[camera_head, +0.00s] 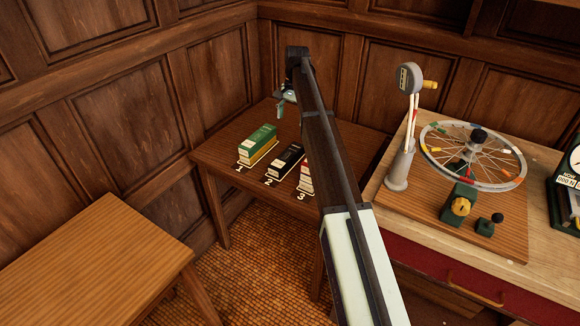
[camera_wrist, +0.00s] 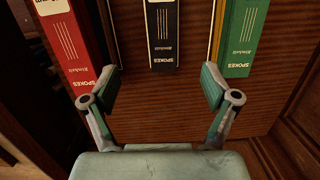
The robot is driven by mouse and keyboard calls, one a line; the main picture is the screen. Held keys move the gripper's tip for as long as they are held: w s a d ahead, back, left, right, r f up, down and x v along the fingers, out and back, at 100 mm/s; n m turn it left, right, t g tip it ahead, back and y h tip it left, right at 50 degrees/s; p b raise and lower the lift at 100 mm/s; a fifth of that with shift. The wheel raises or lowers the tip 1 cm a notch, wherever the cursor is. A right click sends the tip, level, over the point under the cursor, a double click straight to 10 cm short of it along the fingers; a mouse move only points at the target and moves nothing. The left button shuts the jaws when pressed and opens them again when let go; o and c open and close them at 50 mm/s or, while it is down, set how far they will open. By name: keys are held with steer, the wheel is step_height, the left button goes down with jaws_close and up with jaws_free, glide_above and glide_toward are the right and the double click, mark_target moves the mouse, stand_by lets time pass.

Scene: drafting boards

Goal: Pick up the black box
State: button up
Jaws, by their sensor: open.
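The black box (camera_head: 285,160) lies on the dark wooden table at the number 2, between a green box and a red box. In the wrist view the black box (camera_wrist: 162,38) is at the top centre, with a white label and the word SPOKES on it. My gripper (camera_wrist: 160,85) is open and empty, its two fingers apart on either side of the black box's line, with the box beyond the fingertips. In the head view my gripper (camera_head: 281,108) is small, above the table behind the boxes. My arm partly covers that view.
The green box (camera_head: 258,140) stands left of the black box and the red box (camera_head: 306,176) right, partly hidden by my arm. A workbench at right holds a spoked wheel (camera_head: 475,150) and a gauge stand (camera_head: 398,165). Wood-panelled walls stand close behind the table (camera_head: 222,158).

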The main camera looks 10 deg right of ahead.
mark_target(287, 155)
steer(key=f+p, duration=0.1)
steer(key=f, duration=0.4)
steer(key=s+a+f+p, duration=0.1)
steer(key=f, duration=0.5)
steer(key=a+f+p, duration=0.1)
steer(key=f, duration=0.5)
steer(key=shift+s, duration=0.15)
steer(key=c, duration=1.4)
